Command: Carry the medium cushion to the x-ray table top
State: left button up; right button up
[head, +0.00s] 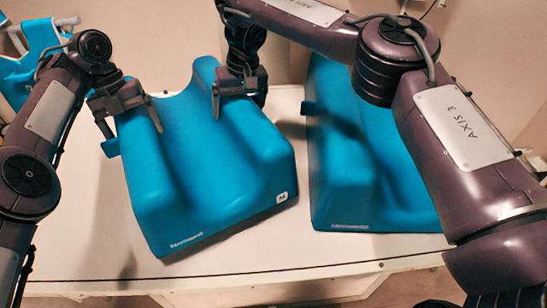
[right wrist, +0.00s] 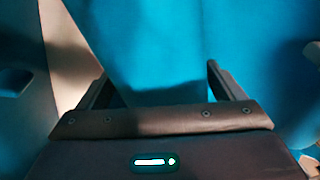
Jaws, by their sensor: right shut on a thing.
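The medium cushion (head: 205,195) is a blue foam block with a trough along its middle and a small white M label at its near right corner. It is over a white surface (head: 105,235); I cannot tell whether it touches it. My right gripper (head: 238,100) is shut on the far right ridge of the cushion. In the right wrist view, the blue cushion (right wrist: 155,60) is between the fingers (right wrist: 165,85). My left gripper (head: 130,122) has its fingers spread, one on each side of the left ridge.
A second blue cushion (head: 340,190) stands on the white surface to the right, partly hidden by my right arm. A blue padded thing with a pale frame (head: 38,45) is at the back left. The surface's front edge runs close below both cushions.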

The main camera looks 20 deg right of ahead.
aim_at(125, 113)
pick_arm(q)
jog(key=shift+s+d+r, duration=0.1)
jog(key=shift+s+d, duration=0.05)
pick_arm(e)
jog(key=shift+r, duration=0.25)
jog(key=shift+w+f, duration=0.1)
pick_arm(q)
jog(key=shift+f+b, duration=2.4)
pick_arm(e)
jog(key=shift+f, duration=2.35)
pick_arm(q)
jog(key=o, duration=1.3)
pick_arm(e)
jog(key=o, duration=1.4)
jog(key=shift+c, duration=0.2)
pick_arm(q)
jog(key=shift+r, duration=0.2)
jog(key=shift+v, duration=3.55)
pick_arm(e)
jog(key=r, duration=0.4)
jog(key=s+d+r, duration=0.1)
jog(key=r, duration=0.6)
jog(key=shift+s+d+r, duration=0.25)
jog(key=shift+d+r, duration=0.15)
